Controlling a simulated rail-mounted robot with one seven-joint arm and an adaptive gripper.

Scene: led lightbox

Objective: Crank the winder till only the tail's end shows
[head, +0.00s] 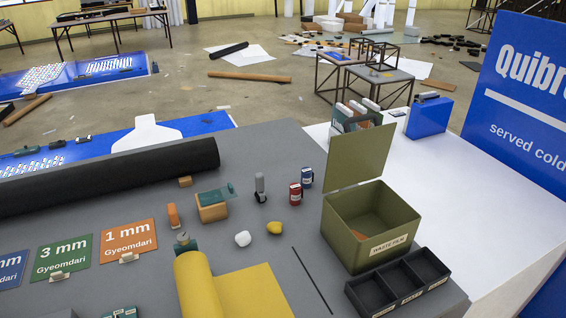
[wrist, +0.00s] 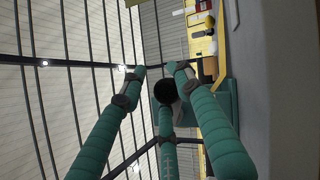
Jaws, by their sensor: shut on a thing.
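A yellow roll (head: 198,285) lies at the bottom of the head view, with its flat yellow tail (head: 257,290) spread to its right on the grey mat. Much of the tail shows; its near end is cut off by the frame. A small teal and grey fitting (head: 183,243) stands at the roll's far end; I cannot tell if it is part of the winder. In the wrist view, my gripper's (wrist: 157,82) long teal fingers close around a dark round thing (wrist: 166,91) with a pale rim. I cannot tell if this is the crank knob. My gripper is not visible in the head view.
A thin black rod (head: 311,279) lies right of the tail. An open olive bin (head: 371,225) and a black compartment tray (head: 398,283) stand right. A black roll (head: 110,170) lies at the back left. White (head: 242,238) and yellow (head: 274,228) lumps lie behind the tail.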

